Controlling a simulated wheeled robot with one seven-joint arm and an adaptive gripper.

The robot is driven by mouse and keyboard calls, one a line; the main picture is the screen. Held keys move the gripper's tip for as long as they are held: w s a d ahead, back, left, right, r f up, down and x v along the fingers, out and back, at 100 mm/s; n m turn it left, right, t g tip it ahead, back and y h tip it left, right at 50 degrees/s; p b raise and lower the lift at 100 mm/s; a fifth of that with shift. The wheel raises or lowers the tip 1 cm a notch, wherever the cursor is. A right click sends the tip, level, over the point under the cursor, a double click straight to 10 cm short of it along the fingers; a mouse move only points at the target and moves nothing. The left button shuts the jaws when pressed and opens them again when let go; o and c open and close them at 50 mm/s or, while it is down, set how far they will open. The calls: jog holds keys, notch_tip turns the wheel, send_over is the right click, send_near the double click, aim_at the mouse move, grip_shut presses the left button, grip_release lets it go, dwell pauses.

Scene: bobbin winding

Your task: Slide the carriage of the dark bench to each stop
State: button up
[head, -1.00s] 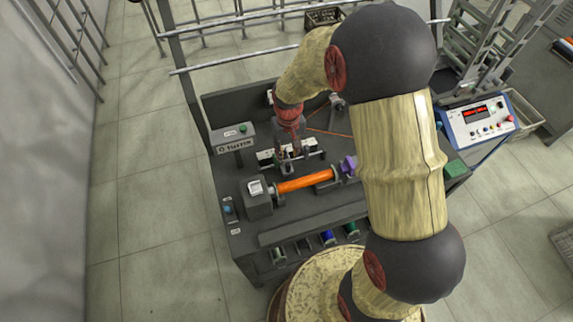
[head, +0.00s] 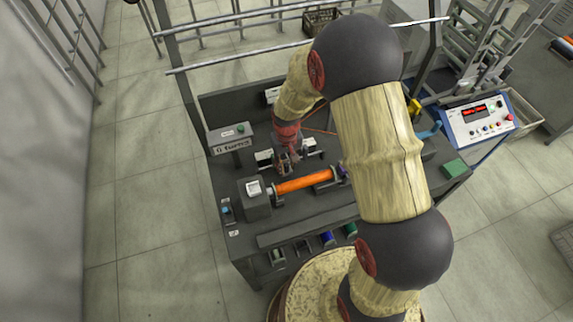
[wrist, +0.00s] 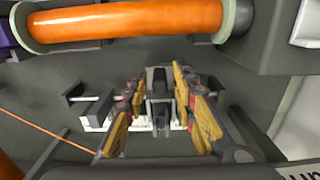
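The dark bench (head: 310,211) stands in the middle of the head view. Its carriage, a dark upright block (wrist: 160,82), shows in the wrist view above a pale strip with dark end blocks (wrist: 97,110). My gripper (wrist: 160,76) points down at the carriage, with one yellow-and-red finger on each side of the block. The fingers look spread, with narrow gaps beside the block. In the head view my gripper (head: 287,166) hides most of the carriage, and its contact with the block cannot be made out there.
An orange roller (head: 305,182) lies close in front of the carriage, between a grey housing (head: 256,199) and a bracket. A control box (head: 480,118) is at the right. Coloured spools (head: 327,239) sit along the front.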

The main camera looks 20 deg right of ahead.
jog(key=c, duration=0.6)
grip_shut()
